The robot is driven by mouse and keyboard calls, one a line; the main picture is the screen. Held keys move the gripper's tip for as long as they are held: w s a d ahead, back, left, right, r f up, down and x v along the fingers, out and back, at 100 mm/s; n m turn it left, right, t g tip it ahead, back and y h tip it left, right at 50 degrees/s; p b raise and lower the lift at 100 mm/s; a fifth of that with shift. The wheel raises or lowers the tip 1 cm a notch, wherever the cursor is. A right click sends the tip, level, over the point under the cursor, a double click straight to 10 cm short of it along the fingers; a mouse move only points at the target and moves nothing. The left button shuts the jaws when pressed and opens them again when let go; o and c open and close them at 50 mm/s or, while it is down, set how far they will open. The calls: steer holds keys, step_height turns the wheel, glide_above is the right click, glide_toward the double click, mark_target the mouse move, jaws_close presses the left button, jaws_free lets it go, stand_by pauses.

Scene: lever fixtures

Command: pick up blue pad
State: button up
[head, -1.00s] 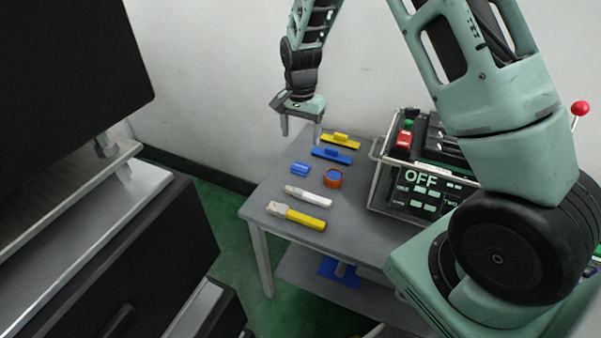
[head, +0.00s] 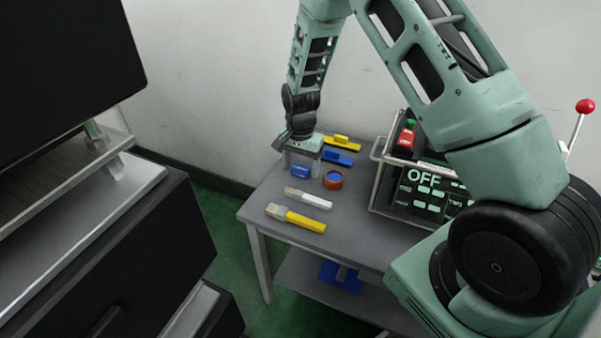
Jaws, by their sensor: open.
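A flat blue pad with a raised grip (head: 342,158) lies on the grey table, behind the orange-and-blue ring; its left end is partly hidden by my gripper. A small blue block (head: 300,172) lies in front and to the left of it. My gripper (head: 303,167) points down with its fingers apart and nothing visible between them. It is low over the far left part of the table, just behind or above the small blue block and left of the blue pad. I cannot tell if the fingertips touch anything.
A yellow pad (head: 344,142) lies behind the blue one. An orange-and-blue ring (head: 333,180), a white-handled brush (head: 308,199) and a yellow-handled brush (head: 296,218) lie in front. A control box (head: 425,190) reading OFF stands right.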

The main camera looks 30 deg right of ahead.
mark_target(301, 168)
steer(key=shift+c, duration=0.3)
steer(key=c, duration=1)
steer(key=shift+r, duration=0.1)
step_height(301, 168, up, 10)
steer(key=p, duration=0.2)
